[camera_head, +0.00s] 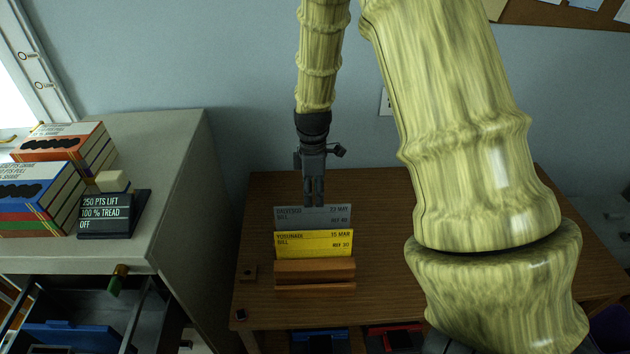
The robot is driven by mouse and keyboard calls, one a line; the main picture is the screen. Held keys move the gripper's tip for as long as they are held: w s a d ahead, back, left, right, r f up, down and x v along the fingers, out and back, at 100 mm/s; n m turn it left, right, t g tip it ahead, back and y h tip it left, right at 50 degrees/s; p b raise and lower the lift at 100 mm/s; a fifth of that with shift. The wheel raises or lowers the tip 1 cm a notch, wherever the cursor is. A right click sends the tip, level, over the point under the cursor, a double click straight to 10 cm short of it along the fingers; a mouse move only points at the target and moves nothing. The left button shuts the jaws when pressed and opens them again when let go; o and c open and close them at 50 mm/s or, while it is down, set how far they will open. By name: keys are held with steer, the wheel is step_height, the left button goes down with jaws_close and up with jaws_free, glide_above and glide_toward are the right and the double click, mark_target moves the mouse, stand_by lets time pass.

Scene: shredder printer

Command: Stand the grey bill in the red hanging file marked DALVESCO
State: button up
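The grey bill (313,217) stands upright behind a yellow bill (314,244) at a wooden holder (314,268) on the brown table. Its dark print is small; I make out "BILL" and a date. My gripper (313,202) points straight down at the middle of the grey bill's top edge. Its fingers are close together, and the frame does not show whether they grip the bill or stop just at it. A red object (394,338), partly visible below the table's front edge, may be the red hanging file. No DALVESCO marking is readable.
A blue object (319,340) is beside the red one. A grey cabinet (180,190) at left carries boxes (48,190) and a dark sign (107,214); an open drawer below shows a blue file (68,336). My arm hides the table's right part.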

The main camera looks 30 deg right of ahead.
mark_target(312, 214)
step_height(312, 214, down, 5)
steer(key=shift+w+r+p, duration=0.15)
steer(key=shift+r+p, duration=0.05)
steer(key=shift+p, duration=0.35)
steer(key=shift+s+a+f, duration=0.1)
steer(key=shift+s+f, duration=0.1)
steer(key=shift+s, duration=0.05)
steer(key=shift+a+f, duration=0.1)
steer(key=shift+f, duration=0.25)
steer(key=shift+w+f+p, duration=0.2)
steer(key=shift+f+p, duration=0.1)
steer(key=shift+f, duration=0.4)
steer(key=shift+s+r, duration=0.15)
jaws_close()
